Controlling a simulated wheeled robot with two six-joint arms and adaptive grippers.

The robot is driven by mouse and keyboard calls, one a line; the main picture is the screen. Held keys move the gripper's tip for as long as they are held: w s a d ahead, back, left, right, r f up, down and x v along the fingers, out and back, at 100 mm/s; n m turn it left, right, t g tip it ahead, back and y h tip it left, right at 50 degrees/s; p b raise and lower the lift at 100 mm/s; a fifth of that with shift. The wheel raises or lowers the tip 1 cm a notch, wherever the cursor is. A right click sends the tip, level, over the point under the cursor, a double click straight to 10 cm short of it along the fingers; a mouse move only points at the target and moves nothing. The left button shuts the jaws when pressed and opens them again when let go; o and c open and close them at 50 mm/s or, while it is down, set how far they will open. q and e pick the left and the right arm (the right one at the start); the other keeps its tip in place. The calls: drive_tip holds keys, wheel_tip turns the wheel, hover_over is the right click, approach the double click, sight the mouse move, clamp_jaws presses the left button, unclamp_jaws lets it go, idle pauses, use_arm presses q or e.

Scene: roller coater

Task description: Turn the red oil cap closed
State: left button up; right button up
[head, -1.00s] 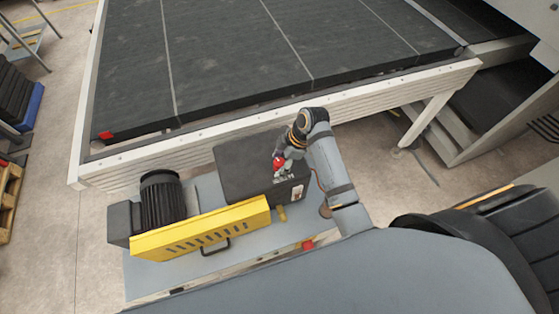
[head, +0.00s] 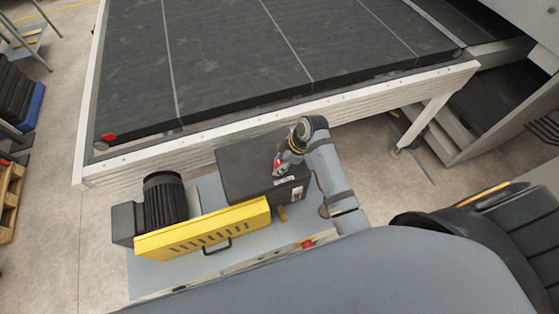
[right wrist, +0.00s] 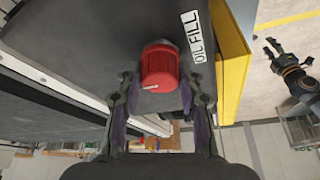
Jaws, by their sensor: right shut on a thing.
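The red oil cap (right wrist: 160,68) sits on top of the dark oil box (head: 238,160), beside the white "OIL FILL" label (right wrist: 194,38). A pale mark shows on the cap's near edge. My right gripper (right wrist: 159,78) has one finger on each side of the cap and is shut on it. In the head view the right gripper (head: 282,165) covers part of the cap. The left gripper is outside the head view. A dark arm end, apparently my left gripper (right wrist: 271,47), shows small at the right of the right wrist view; its jaws are unclear.
A yellow guard (head: 205,228) with a black handle and a black motor (head: 165,200) stand left of the box. The white rail (head: 380,92) of the roller bed runs close behind. Open floor (head: 50,240) lies to the left.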

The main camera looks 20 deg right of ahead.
drive_tip(key=shift+r+m+p, duration=0.25)
drive_tip(key=shift+m+p, duration=0.4)
drive_tip(key=shift+m, duration=0.25)
drive_tip(key=shift+m+t, duration=0.4)
drive_tip(key=shift+m, duration=0.1)
drive_tip(key=shift+f+m+t+h, duration=0.1)
drive_tip(key=shift+m+t+h, duration=0.3)
drive_tip(key=shift+m, duration=0.7)
drive_tip(key=shift+f+m+t+h, duration=0.1)
drive_tip(key=shift+m+t+h, duration=0.3)
drive_tip(key=shift+m, duration=0.7)
drive_tip(key=o, duration=1.2)
drive_tip(key=v, duration=1.2)
drive_tip(key=shift+w+a+r, duration=0.1)
drive_tip(key=shift+w+a, duration=0.05)
